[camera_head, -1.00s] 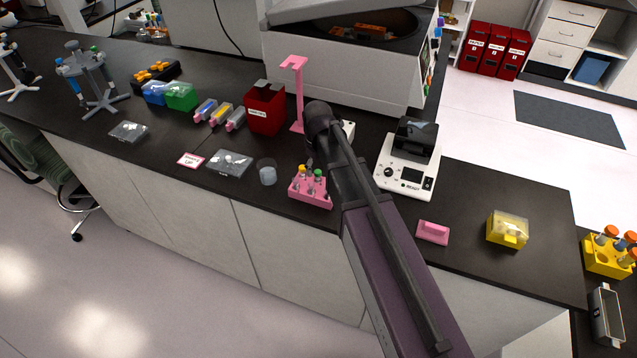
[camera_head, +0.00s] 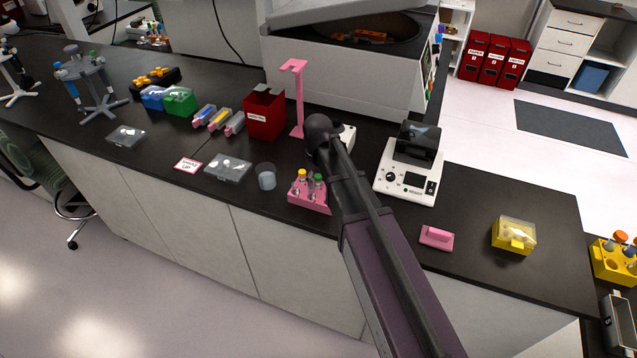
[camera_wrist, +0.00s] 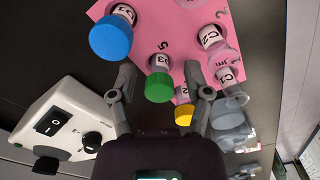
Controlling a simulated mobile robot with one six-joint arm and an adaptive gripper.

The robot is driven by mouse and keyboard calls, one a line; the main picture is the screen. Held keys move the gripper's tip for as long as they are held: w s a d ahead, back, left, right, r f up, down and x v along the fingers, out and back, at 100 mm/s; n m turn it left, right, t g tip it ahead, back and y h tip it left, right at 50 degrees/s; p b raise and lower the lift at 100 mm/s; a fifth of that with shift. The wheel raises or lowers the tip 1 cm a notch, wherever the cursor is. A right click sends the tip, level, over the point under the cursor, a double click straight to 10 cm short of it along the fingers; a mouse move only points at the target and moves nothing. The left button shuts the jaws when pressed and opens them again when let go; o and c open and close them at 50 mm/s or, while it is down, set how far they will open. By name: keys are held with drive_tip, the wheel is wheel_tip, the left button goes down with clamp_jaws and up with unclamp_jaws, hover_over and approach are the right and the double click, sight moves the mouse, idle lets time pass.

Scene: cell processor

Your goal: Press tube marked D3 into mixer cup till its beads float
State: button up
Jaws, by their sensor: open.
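The pink rack (camera_head: 306,200) stands near the bench's front edge, holding tubes with yellow (camera_head: 302,174) and green (camera_head: 319,178) caps. In the wrist view the rack (camera_wrist: 178,22) also holds a blue-capped tube (camera_wrist: 111,38) and clear-looking tubes labelled C1 (camera_wrist: 229,78) and C2 (camera_wrist: 212,38). My gripper (camera_wrist: 159,72) is open, its fingers on either side of the green-capped tube (camera_wrist: 158,87), not visibly closed on it. The yellow-capped tube (camera_wrist: 184,113) is near the right finger. I cannot read a D3 label. A white device with a rocker switch (camera_wrist: 48,122), perhaps the mixer, stands left.
A translucent cup (camera_head: 266,178) stands left of the rack. A pink stand (camera_head: 298,100) rises behind it. A white device with a dark top (camera_head: 405,178) stands right. A pink block (camera_head: 436,237) and yellow box (camera_head: 514,235) lie further right, with bare bench between.

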sight(318, 176)
clamp_jaws()
drive_tip(key=shift+r+p, duration=0.75)
idle(0.4)
drive_tip(key=shift+r+p, duration=1.7)
drive_tip(key=shift+r, duration=0.05)
drive_tip(key=shift+r+p, duration=2.8)
